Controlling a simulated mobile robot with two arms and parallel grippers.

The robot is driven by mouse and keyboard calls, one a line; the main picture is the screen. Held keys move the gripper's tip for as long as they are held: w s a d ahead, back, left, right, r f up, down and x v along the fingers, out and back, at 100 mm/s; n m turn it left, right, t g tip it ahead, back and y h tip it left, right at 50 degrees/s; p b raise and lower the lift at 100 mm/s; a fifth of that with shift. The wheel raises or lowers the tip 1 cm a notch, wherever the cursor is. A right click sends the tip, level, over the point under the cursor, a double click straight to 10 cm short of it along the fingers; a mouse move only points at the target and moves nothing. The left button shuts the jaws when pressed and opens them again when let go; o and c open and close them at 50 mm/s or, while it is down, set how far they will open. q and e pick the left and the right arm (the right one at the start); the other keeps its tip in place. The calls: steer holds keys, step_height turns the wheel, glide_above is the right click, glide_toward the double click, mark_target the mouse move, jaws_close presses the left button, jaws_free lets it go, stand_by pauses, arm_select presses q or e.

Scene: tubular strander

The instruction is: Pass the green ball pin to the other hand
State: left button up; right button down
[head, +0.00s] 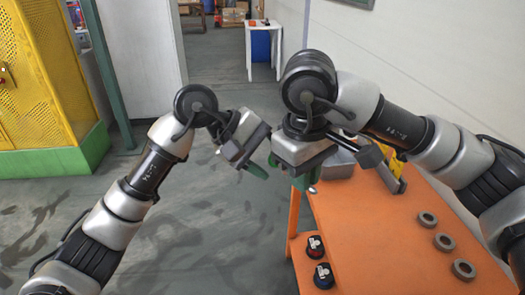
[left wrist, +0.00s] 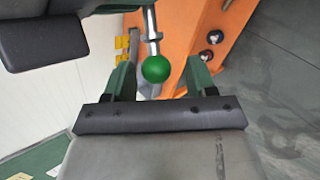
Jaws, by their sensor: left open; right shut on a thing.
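The green ball pin shows in the left wrist view, a green ball (left wrist: 155,68) on a silver shaft (left wrist: 151,22). In the head view the ball cannot be made out; a small silver tip shows below the right fingers. My left gripper (head: 255,168) is open, just left of the right one. In the left wrist view its green fingers (left wrist: 160,77) stand on either side of the ball, with gaps.
The orange table (head: 385,235) carries several grey rings (head: 444,242) on its right side. A yellow cabinet (head: 35,80) stands far left. The floor left of the table is clear.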

arm_select(q)
steer(key=shift+c, duration=0.4)
steer(key=c, duration=1)
steer(key=shift+o, duration=0.2)
arm_select(e)
steer(key=c, duration=1.1)
jaws_free()
steer(key=shift+r, duration=0.1)
